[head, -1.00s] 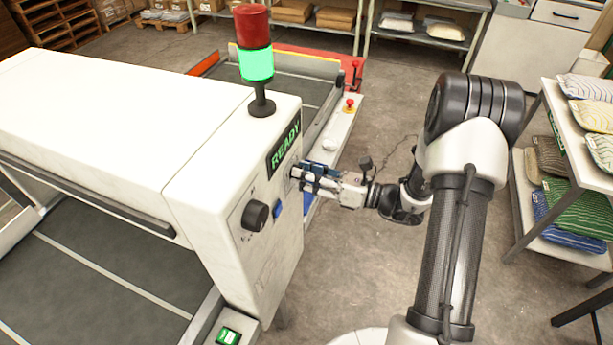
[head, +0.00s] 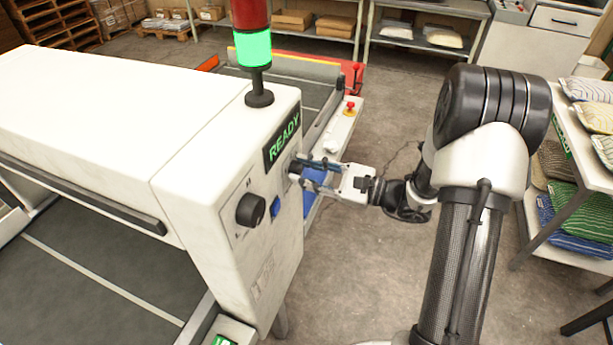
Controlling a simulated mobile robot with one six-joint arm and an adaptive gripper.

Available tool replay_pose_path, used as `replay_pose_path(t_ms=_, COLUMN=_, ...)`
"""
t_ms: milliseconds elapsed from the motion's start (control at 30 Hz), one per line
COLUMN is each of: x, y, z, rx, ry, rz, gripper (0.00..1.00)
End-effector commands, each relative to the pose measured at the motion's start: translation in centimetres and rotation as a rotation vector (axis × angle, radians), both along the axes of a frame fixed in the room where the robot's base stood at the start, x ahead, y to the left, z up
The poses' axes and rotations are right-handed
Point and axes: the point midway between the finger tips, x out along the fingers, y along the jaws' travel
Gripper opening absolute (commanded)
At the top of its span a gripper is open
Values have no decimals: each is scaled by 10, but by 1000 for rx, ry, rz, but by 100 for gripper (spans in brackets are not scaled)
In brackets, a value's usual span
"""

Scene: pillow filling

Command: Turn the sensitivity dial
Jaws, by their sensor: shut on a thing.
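A white machine (head: 185,200) stands at the left with a control panel on its end face. My gripper (head: 298,171) reaches in from the right, level with the panel's far side. Its fingers are shut on a small dark dial (head: 294,168) just below the green READY display (head: 282,140). The fingers hide much of this dial, so its pointer and label cannot be read. A larger black knob (head: 251,210) with small marks around it sits nearer on the same panel, apart from my gripper. A blue button (head: 275,206) lies between them.
A signal tower (head: 254,50) with its green section lit stands on the machine. A red stop button (head: 350,105) is on the far rail. A rack of striped pillows (head: 580,190) stands at the right. Open floor (head: 350,270) lies between machine and rack.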

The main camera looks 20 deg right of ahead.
Motion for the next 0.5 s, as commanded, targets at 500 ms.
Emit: replay_pose_path(t_ms=500, x=0, y=0, z=0, rx=-60, ry=-80, rz=0, gripper=6)
